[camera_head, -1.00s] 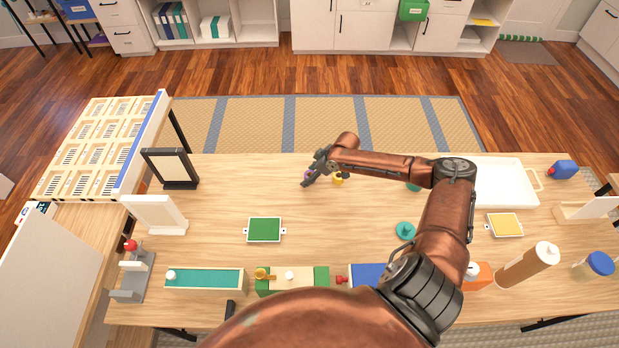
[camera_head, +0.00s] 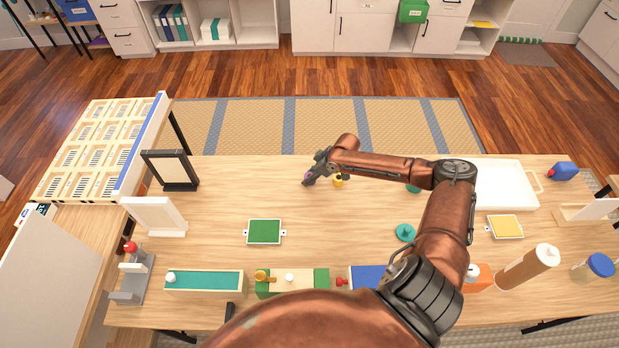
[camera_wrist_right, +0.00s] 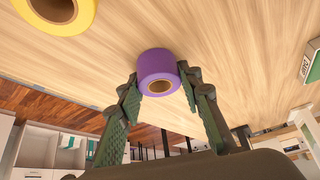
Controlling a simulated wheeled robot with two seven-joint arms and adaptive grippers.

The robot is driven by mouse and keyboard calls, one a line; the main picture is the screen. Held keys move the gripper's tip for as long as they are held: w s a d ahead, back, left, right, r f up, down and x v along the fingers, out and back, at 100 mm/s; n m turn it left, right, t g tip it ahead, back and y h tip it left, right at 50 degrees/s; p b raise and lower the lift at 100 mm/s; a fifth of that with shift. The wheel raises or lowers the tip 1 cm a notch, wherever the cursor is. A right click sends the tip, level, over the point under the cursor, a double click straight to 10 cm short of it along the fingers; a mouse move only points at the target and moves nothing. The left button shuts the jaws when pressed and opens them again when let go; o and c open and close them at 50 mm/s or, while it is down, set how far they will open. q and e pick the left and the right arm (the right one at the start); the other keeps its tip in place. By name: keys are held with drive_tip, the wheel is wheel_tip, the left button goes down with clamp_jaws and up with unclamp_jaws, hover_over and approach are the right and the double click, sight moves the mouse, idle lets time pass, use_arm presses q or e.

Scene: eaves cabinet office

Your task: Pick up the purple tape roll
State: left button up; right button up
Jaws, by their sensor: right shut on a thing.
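The purple tape roll (camera_wrist_right: 157,68) sits between the fingers of my right gripper (camera_wrist_right: 160,92) in the right wrist view, with both fingertips against its sides. In the head view the right gripper (camera_head: 311,178) is at the far middle of the table, and only a little purple of the roll shows there. The right gripper is shut on the roll. I cannot tell whether the roll is off the table. My left gripper is not in view.
A yellow roll (camera_head: 338,182) stands close to the right of the gripper; it also shows in the right wrist view (camera_wrist_right: 58,12). A black frame (camera_head: 171,170) stands to the left. A green pad (camera_head: 264,231) lies nearer on the table, with bare wood around it.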

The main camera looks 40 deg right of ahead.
wheel_tip(320, 180, up, 3)
drive_tip(key=shift+f, duration=0.1)
drive_tip(key=s+a+r+p, duration=0.1)
drive_tip(key=s+r+p, duration=0.2)
drive_tip(key=s+r, duration=0.7)
drive_tip(key=s, duration=0.4)
drive_tip(key=shift+a+p, duration=0.35)
drive_tip(key=shift+p, duration=0.05)
